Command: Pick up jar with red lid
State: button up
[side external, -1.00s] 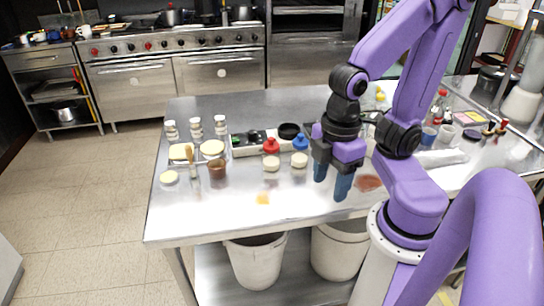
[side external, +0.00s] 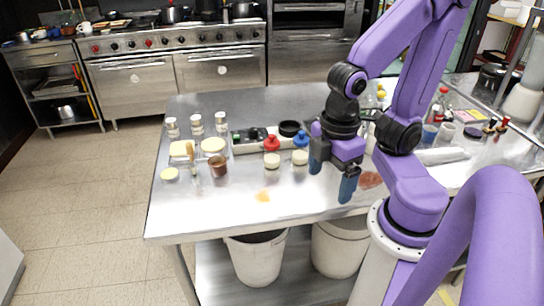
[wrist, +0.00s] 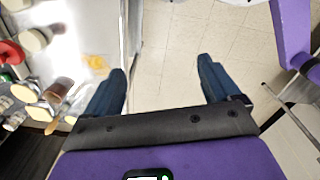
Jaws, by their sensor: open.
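The jar with the red lid (side external: 271,154) stands upright on the steel table, left of my gripper; its body looks pale or clear. In the wrist view its red lid (wrist: 10,52) shows at the left edge, partly cut off. My gripper (side external: 332,177) is above the table to the right of the jar, open and empty, apart from it. In the wrist view the two blue fingers (wrist: 162,72) are spread wide, with only floor and the table edge between them.
A similar jar with a blue lid (side external: 300,150) stands just right of the red one, between it and my gripper. A brown cup (side external: 219,168), pale round dishes and several small jars are to the left. The front of the table (side external: 215,215) is mostly clear.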

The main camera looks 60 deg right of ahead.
jog(key=w+d+f+n+t+h, duration=0.1)
jog(key=w+d+f+n+h, duration=0.35)
jog(key=w+h, duration=0.3)
jog(key=n+t+h, duration=0.4)
jog(key=n+t, duration=0.2)
jog(key=n, duration=0.1)
send_near(271, 153)
jog(key=x, duration=0.7)
jog(key=shift+w+d, duration=0.3)
jog(key=shift+s+f+x, duration=0.1)
jog(key=shift+x, duration=1.2)
jog(key=shift+s+f+x, duration=0.15)
jog(key=shift+x, duration=1.15)
jog(key=c, duration=1.3)
jog(key=shift+o, duration=0.2)
jog(key=shift+r, duration=0.15)
